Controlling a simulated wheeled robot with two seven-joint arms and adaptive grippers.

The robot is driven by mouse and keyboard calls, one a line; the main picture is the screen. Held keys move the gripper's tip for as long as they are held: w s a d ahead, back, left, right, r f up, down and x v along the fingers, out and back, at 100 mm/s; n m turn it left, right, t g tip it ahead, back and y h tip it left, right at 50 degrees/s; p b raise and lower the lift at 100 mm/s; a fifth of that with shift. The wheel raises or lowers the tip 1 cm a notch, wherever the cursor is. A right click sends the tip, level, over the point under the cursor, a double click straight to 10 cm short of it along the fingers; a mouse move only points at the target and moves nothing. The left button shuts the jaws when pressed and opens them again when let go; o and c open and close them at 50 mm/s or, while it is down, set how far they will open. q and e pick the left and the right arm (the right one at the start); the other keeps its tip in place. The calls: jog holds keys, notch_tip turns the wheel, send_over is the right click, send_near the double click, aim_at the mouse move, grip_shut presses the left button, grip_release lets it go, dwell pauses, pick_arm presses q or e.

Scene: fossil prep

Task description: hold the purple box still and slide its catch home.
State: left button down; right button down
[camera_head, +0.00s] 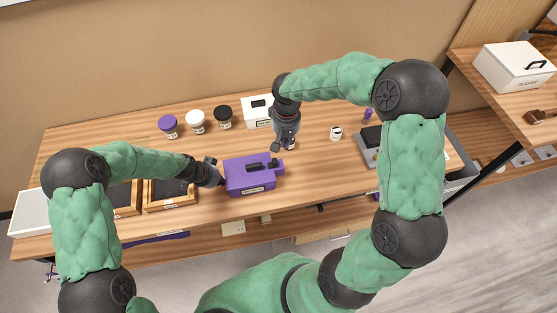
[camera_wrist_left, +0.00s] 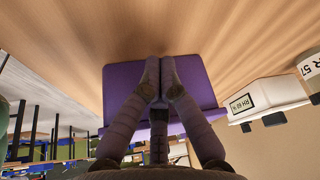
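The purple box (camera_head: 250,181) sits upright on the wooden bench, with a label on its front. Black parts (camera_head: 262,165) lie along its top; which one is the catch is too small to tell. My left gripper (camera_head: 219,178) is at the box's left end. In the left wrist view its fingers (camera_wrist_left: 159,68) are almost together against the purple box (camera_wrist_left: 195,85); whether a thin part is between them is unclear. My right gripper (camera_head: 283,147) points down just behind the box's right end, apart from the catch parts; its finger opening is unclear.
Several jars, including a purple-lidded one (camera_head: 168,125), and a white box (camera_head: 257,111) stand behind. Wooden-framed trays (camera_head: 170,205) lie left of the purple box. Bench between box and grey tray is clear.

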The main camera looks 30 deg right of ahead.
pick_arm(q)
jog(key=shift+a, duration=0.1)
jog(key=shift+w+a+b, duration=0.2)
jog(key=shift+a+b, duration=0.45)
jog(key=shift+a, duration=0.25)
notch_tip(320, 180, up, 10)
jog(key=p, duration=0.4)
jog(key=shift+p, duration=0.35)
